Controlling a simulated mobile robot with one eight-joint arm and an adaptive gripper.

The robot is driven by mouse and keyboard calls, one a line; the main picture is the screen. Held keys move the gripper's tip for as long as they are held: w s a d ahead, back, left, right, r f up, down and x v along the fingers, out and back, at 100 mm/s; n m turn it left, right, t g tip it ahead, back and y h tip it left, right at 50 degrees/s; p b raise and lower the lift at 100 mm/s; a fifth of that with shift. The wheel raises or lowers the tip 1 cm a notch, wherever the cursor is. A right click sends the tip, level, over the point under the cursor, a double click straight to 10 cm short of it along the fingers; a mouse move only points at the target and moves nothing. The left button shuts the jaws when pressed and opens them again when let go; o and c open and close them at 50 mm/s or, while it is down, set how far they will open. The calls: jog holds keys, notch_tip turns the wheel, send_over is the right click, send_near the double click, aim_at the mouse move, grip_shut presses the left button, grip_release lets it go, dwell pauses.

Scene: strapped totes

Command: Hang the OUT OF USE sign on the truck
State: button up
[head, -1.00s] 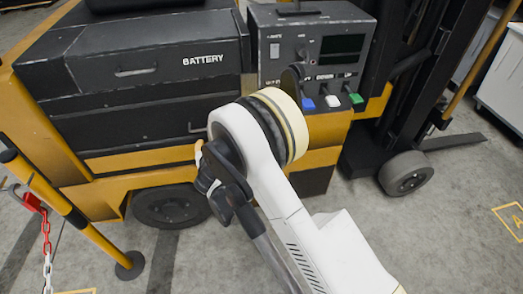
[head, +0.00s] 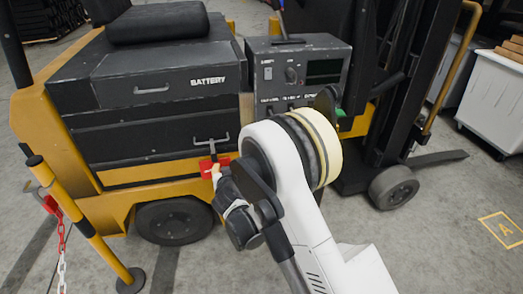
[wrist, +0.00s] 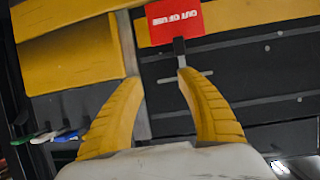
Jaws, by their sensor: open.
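The red OUT OF USE sign (head: 209,166) is at the front of the truck, just below the metal handle (head: 212,142) of the lower drawer. In the wrist view the sign (wrist: 175,20) appears upside down, and a dark stem runs from it to the handle. I cannot tell whether its hook is fully seated on the handle. My gripper (wrist: 157,75) is open, with its yellow fingers apart. The right fingertip is close to the stem's end; contact is unclear. In the head view my wrist hides most of the gripper.
The control box (head: 296,75) with its buttons stands right of the drawers. A yellow post (head: 88,228) with a red and white chain is at the left. The mast (head: 380,70) and front wheel (head: 393,187) are to the right. Grey floor is open at the lower right.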

jog(key=s+d+r+m+g+h+p, duration=0.1)
jog(key=s+d+r+h, duration=0.15)
jog(key=d+r, duration=0.65)
jog(key=s+d+r+m+h+p, duration=0.1)
jog(key=s+d+r, duration=0.2)
jog(key=d+r, duration=0.65)
jog(key=s+d+r+g, duration=0.2)
jog(key=s+d+r, duration=0.1)
jog(key=s+d, duration=0.65)
jog(key=s+d+g+y, duration=0.1)
jog(key=s+d+g, duration=0.2)
jog(key=s, duration=1.7)
jog(key=shift+s+d+f, duration=0.25)
jog(key=shift+d+f, duration=0.1)
jog(key=shift+d, duration=0.1)
